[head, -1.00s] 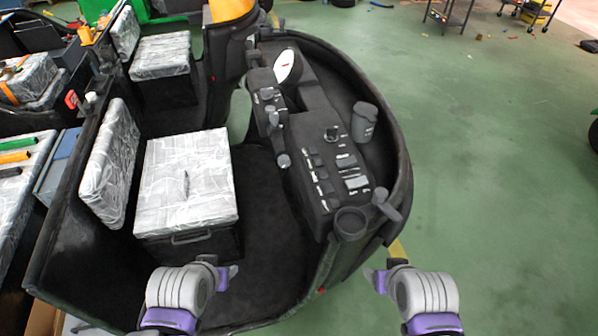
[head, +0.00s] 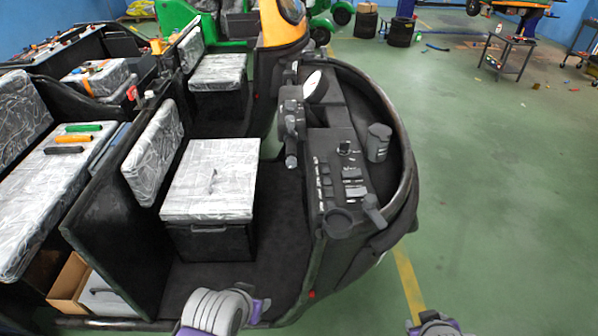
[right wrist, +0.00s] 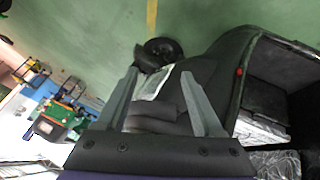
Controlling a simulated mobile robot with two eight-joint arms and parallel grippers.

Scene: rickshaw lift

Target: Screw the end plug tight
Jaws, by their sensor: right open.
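I cannot make out an end plug for certain in either view. The black handlebar (head: 291,128) stands at the rickshaw's dashboard, its lower end pointing toward me. My left gripper (head: 258,310) is at the bottom of the head view, in front of the cab floor; whether its fingers are apart does not show. My right gripper (head: 412,326) is cut off by the bottom edge, right of the cab. In the right wrist view my right gripper (right wrist: 160,92) is open, with nothing visibly held; dark rickshaw bodywork shows beyond and between its fingers.
The dashboard (head: 338,170) carries switches, a grey cup (head: 378,142) and a round holder. A plastic-wrapped seat (head: 212,180) stands in the cab. Green, orange (head: 74,139) and black grips lie on the rear seat. Open green floor (head: 480,180) lies to the right.

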